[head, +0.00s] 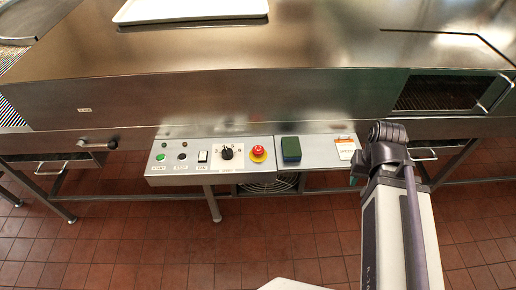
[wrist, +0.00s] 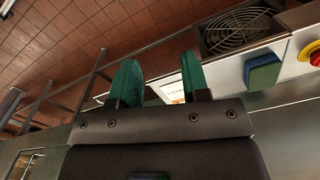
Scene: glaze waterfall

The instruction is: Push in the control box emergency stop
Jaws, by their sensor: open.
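The control box (head: 225,172) is a steel panel on the front of the machine. Its emergency stop (head: 258,153) is a red mushroom button on a yellow ring, right of a black rotary knob. It also shows, cut off, at the right edge of the wrist view (wrist: 315,57). My gripper (wrist: 161,80) has two green fingers, apart with nothing held. It points toward the small shelf beside the box, well left of the emergency stop in the wrist view.
A green and blue sponge (head: 291,150) and a white and orange card (head: 345,147) are on the shelf right of the box. The card shows partly between my fingers. A green button (head: 160,157) is at the box's left. A white tray (head: 190,10) lies on top.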

